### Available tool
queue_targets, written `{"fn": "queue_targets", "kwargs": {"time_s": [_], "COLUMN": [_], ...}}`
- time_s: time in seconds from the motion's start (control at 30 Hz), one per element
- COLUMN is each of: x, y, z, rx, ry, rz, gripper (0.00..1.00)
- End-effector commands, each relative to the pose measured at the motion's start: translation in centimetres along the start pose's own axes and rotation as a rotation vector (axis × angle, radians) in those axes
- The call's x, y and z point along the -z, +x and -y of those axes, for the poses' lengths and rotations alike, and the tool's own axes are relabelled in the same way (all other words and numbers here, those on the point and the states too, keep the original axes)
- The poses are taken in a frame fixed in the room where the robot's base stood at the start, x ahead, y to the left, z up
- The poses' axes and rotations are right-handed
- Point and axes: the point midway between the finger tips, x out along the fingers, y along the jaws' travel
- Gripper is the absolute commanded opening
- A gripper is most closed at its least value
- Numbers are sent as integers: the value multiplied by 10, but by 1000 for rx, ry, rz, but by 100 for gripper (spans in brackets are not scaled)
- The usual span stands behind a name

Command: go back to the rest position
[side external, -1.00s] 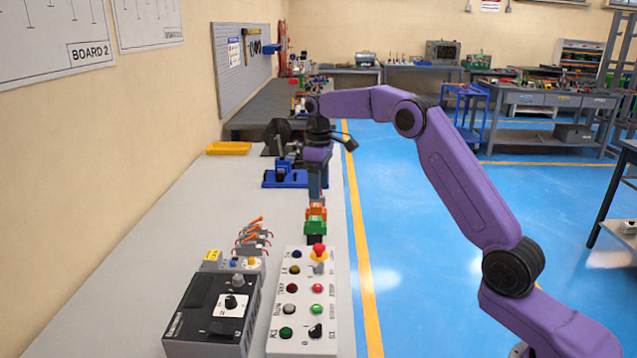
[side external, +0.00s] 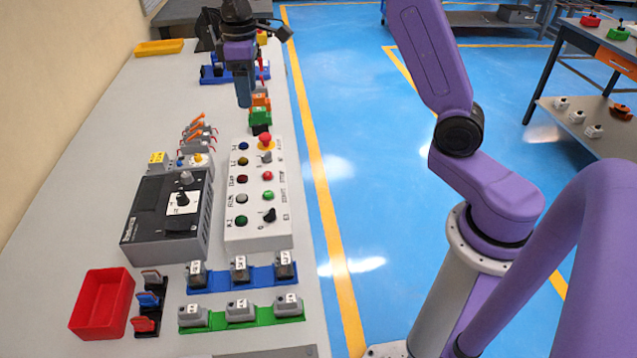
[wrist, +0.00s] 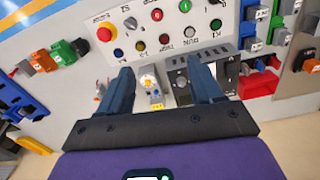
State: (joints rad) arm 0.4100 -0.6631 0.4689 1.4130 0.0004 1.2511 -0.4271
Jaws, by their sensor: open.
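My gripper (side external: 244,100) hangs fingers down above the far part of the grey bench, just left of the orange block (side external: 261,101) and green block (side external: 260,117) in the side view. In the wrist view my gripper (wrist: 161,76) shows two dark blue fingers spread wide apart with nothing held between them. Behind the gap, below the fingers, lie the white button panel (wrist: 165,32) and small switches. I see no contact between the fingers and anything on the bench.
The button panel (side external: 256,235) and a black switch box (side external: 165,215) stand mid-bench. A red tray (side external: 101,302), a blue rail (side external: 217,283) and a green rail (side external: 215,318) lie nearer. A blue fixture (side external: 222,76) stands behind the gripper. Blue floor is open right of the bench.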

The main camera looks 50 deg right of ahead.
Motion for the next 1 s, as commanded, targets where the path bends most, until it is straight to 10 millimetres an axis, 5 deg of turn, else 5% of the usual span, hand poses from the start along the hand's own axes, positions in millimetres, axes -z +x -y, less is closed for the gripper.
{"fn": "queue_targets", "kwargs": {"time_s": [0.2,0.5,0.8,1.0], "x": [-34,-109,-208,-262], "y": [-6,-2,16,30], "z": [77,162,215,228], "rx": [0,3,8,11], "ry": [-91,-211,-331,-391], "rz": [-7,-14,-20,-23], "gripper": [66,66,66,66]}}
